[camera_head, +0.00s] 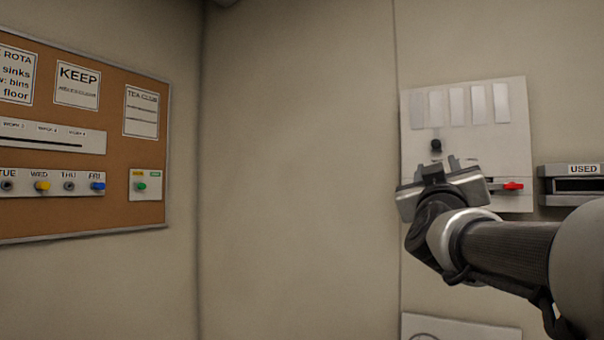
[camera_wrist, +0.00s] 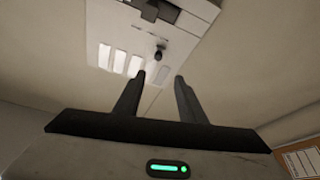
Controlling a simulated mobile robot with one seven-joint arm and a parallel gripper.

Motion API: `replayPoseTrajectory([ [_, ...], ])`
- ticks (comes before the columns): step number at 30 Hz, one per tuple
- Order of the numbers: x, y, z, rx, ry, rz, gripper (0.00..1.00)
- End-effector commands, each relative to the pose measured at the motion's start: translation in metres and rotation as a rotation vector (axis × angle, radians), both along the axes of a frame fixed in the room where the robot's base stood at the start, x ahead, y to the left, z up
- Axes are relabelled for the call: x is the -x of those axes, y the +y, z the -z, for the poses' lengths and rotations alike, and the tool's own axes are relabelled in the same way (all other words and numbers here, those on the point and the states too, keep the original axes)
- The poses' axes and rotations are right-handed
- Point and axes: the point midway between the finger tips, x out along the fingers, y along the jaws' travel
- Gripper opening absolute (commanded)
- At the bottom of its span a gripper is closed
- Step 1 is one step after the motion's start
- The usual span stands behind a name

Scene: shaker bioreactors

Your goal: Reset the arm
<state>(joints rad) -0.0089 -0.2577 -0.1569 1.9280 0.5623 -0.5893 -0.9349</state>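My arm reaches in from the right in the head view, and my gripper (camera_head: 447,162) is raised in front of a pale wall panel (camera_head: 467,100). In the wrist view my gripper (camera_wrist: 161,78) shows two dark fingers standing apart with nothing between them. The panel (camera_wrist: 112,28) lies beyond the fingertips, and I see no contact with it. A black knob (camera_head: 436,145) sits on the panel just above the gripper in the head view. It also shows beyond the fingertips in the wrist view (camera_wrist: 158,54). A red lever (camera_head: 513,186) is on the panel's lower right; the gripper hides part of the panel.
A grey slot box labelled USED (camera_head: 572,184) is on the wall right of the panel. A corkboard (camera_head: 120,190) with notices and coloured knobs hangs on the left wall. Another plate (camera_head: 460,328) is below my arm. The wall between board and panel is bare.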

Motion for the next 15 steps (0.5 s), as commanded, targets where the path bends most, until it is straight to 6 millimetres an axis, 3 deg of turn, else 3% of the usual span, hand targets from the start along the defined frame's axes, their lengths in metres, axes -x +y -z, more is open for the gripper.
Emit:
replayPoseTrajectory([
  [11,0.0,0.0,0.0,-0.001,0.002,-0.003,0.37],
  [15,-0.002,0.021,0.018,-0.036,0.069,-0.095,0.37],
])
